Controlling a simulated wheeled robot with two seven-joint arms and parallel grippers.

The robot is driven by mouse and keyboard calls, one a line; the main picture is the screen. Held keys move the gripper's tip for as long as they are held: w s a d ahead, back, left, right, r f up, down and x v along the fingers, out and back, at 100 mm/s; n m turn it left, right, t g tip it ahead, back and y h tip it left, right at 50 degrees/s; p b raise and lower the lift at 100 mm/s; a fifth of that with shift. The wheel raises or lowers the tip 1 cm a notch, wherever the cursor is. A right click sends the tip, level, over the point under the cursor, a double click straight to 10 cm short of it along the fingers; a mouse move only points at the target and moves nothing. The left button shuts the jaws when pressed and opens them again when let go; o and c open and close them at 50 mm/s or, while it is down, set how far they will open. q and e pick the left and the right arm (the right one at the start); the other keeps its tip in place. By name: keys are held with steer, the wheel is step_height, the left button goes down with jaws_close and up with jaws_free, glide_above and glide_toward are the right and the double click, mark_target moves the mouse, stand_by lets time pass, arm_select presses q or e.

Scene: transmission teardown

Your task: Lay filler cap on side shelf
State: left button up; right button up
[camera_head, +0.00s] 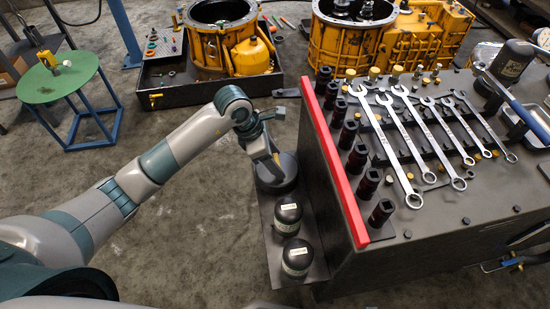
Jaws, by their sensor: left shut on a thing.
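My left gripper (273,156) reaches in from the left and points down over the side shelf. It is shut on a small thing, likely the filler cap. The thing is mostly hidden by the fingers, and only a small tan bit shows at the tips. Just beneath is a round black dish-like part (277,180) at the far end of the side shelf (272,238). I cannot tell whether the held thing touches it. The shelf is a low dark ledge along the left side of the bench. My right gripper is not in view.
Two black canisters (288,216) with pale labels stand on the shelf's nearer part. A red-edged bench (440,235) with wrenches (400,150) and sockets rises to the right. Yellow housings (225,45) stand behind. A green stool (58,85) stands at left.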

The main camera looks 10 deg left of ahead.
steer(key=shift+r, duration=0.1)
arm_select(q)
steer(key=o, duration=1.4)
steer(key=shift+o, duration=0.4)
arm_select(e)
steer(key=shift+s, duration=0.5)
arm_select(q)
steer(key=shift+r, duration=0.1)
steer(key=shift+a+r, duration=0.1)
steer(key=shift+r, duration=0.25)
steer(key=v, duration=1.1)
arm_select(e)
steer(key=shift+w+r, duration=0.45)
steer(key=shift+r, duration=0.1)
